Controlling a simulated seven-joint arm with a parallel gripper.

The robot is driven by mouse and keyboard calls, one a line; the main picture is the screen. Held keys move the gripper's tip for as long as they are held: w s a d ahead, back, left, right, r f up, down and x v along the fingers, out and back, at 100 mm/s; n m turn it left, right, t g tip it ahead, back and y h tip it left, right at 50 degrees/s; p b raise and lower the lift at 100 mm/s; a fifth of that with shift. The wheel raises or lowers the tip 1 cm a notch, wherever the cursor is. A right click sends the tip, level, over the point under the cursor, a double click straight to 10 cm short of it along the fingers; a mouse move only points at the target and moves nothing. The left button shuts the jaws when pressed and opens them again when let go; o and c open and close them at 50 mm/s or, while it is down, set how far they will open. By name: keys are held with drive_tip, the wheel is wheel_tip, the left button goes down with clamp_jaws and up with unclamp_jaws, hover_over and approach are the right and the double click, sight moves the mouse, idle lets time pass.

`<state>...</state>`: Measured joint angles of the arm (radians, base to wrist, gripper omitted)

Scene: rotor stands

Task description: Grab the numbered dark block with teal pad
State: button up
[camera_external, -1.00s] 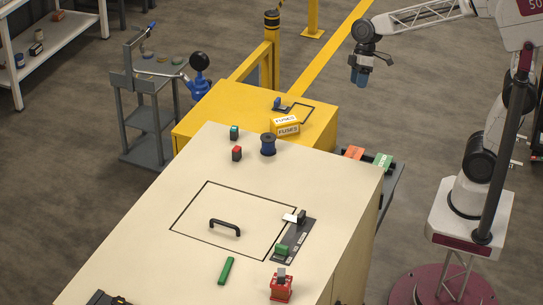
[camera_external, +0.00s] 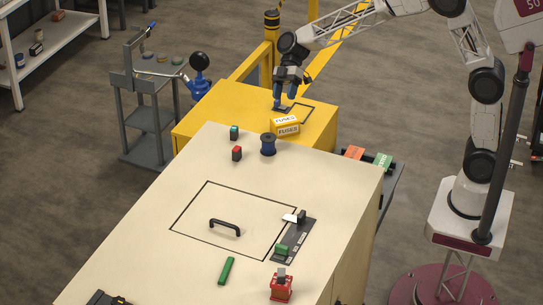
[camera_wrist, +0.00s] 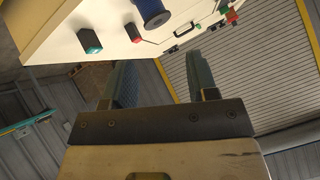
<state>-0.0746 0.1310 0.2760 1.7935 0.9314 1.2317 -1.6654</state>
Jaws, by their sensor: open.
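A small dark block with a teal top (camera_external: 234,132) stands on the far end of the cream cabinet top. It also shows in the wrist view (camera_wrist: 90,42), at the upper left beyond the fingers. No number is readable on it. My gripper (camera_external: 285,97) is over the yellow cabinet, right of the teal-topped block and farther back. In the wrist view my gripper (camera_wrist: 160,75) is open, with nothing visible between its fingers. In the external view its fingers cover the small blue item seen there earlier.
A dark block with a red top (camera_external: 237,153) stands close to the teal one. A blue spool (camera_external: 268,145) and a yellow fuses box (camera_external: 286,125) are nearby. The cream cabinet (camera_external: 160,215) has a black handle (camera_external: 225,227) and clear space at its left.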

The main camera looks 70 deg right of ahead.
sight(233, 133)
drive_tip(key=w+a+f+n+y, duration=0.1)
drive_tip(key=w+a+f, duration=0.1)
drive_tip(key=w+f, duration=0.1)
drive_tip(key=w+a+f+n+y, duration=0.1)
drive_tip(key=w+a+f+n, duration=0.1)
drive_tip(key=w, duration=0.4)
drive_tip(key=w+a+f+n+y, duration=0.1)
drive_tip(key=w+a+f, duration=0.1)
drive_tip(key=w+f, duration=0.2)
drive_tip(key=shift+w+a+f+n+y, duration=0.1)
drive_tip(key=shift+w+a+n+y, duration=0.25)
drive_tip(key=shift+w, duration=0.3)
drive_tip(key=shift+x, duration=1.25)
drive_tip(key=shift+a, duration=0.1)
drive_tip(key=shift+x, duration=2.5)
drive_tip(key=shift+c, duration=0.3)
clamp_jaws()
